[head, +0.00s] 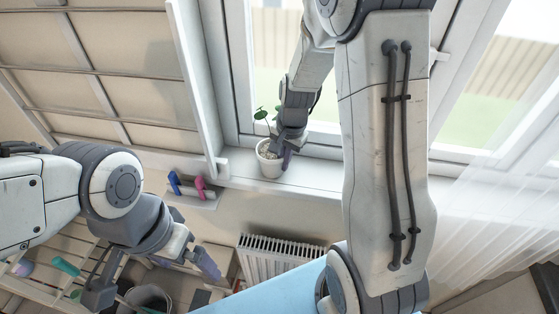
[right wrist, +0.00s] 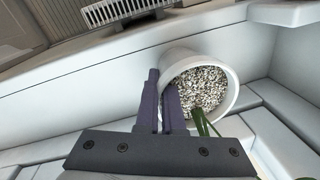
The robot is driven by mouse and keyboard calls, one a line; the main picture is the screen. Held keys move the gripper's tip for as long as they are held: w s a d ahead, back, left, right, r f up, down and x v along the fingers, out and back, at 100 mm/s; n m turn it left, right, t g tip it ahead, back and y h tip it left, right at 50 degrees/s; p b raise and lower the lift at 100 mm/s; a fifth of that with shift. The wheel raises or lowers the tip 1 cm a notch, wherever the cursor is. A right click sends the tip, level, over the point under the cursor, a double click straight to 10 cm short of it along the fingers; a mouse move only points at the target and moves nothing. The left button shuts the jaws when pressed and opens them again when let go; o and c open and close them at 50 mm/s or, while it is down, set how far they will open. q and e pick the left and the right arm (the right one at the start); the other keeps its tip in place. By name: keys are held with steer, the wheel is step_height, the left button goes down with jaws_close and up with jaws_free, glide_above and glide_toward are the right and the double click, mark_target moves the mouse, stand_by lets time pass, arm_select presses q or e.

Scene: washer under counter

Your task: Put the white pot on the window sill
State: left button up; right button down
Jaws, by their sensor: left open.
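The white pot (head: 267,164) holds pale gravel and a green plant. It is upright at the window sill (head: 325,178), near its left end; whether its base touches the sill is hard to tell. It also shows in the right wrist view (right wrist: 233,88), with gravel and a green stem inside. My right gripper (head: 286,158) is at the pot's right side. In the right wrist view its two fingers (right wrist: 161,100) are close together with the pot's wall between them, one inside the rim and one outside. My left gripper (head: 152,278) is open and empty at the lower left, away from the pot.
The window frame (head: 232,80) stands behind the sill. A small wall shelf with a blue and a pink item (head: 199,187) is below left of the pot. A radiator (head: 280,258) is under the sill. A sheer curtain (head: 490,190) hangs right.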

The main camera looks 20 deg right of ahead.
steer(key=c, duration=1)
jaws_free()
steer(key=shift+c, duration=0.2)
steer(key=shift+r, duration=0.4)
step_height(320, 180, up, 10)
steer(key=s+b, duration=0.1)
steer(key=s+a+n, duration=0.8)
steer(key=s+a, duration=0.1)
steer(key=a, duration=0.2)
steer(key=s+a+f+n+g, duration=0.1)
steer(key=s+a+n, duration=0.4)
steer(key=s+n, duration=0.5)
steer(key=shift+s+f, duration=0.5)
steer(key=shift+s, duration=0.75)
